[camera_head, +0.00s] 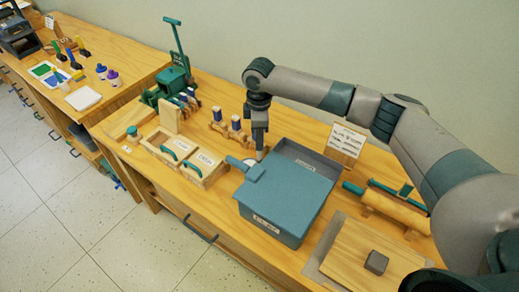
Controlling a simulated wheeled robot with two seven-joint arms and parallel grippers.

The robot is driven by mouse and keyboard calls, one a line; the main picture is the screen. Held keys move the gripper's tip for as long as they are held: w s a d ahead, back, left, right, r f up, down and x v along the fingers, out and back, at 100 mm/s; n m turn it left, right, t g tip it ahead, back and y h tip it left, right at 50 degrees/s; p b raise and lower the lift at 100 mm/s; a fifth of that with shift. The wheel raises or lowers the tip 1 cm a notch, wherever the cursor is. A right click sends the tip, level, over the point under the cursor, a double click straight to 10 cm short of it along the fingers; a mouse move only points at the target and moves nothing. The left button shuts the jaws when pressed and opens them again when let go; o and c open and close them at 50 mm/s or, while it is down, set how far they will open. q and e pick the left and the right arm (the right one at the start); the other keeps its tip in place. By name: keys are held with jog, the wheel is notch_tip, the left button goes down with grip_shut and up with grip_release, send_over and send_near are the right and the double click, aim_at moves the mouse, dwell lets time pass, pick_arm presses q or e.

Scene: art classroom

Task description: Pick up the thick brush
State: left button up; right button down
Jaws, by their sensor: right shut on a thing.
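My right gripper (260,151) points straight down beside the right end of a small wooden brush rack, just behind the blue-grey bin. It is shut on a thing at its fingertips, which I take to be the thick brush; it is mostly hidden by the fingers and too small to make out. The wooden rack (227,133) holds short brushes with blue and white parts (236,122). My left gripper is not in view.
The blue-grey bin (280,222) stands right in front of my right gripper. Left of it are labelled wooden boxes (203,163) and a green tool with a tall handle (178,48).

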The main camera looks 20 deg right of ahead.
jog(key=shift+r+b, duration=0.7)
jog(key=shift+r, duration=2.05)
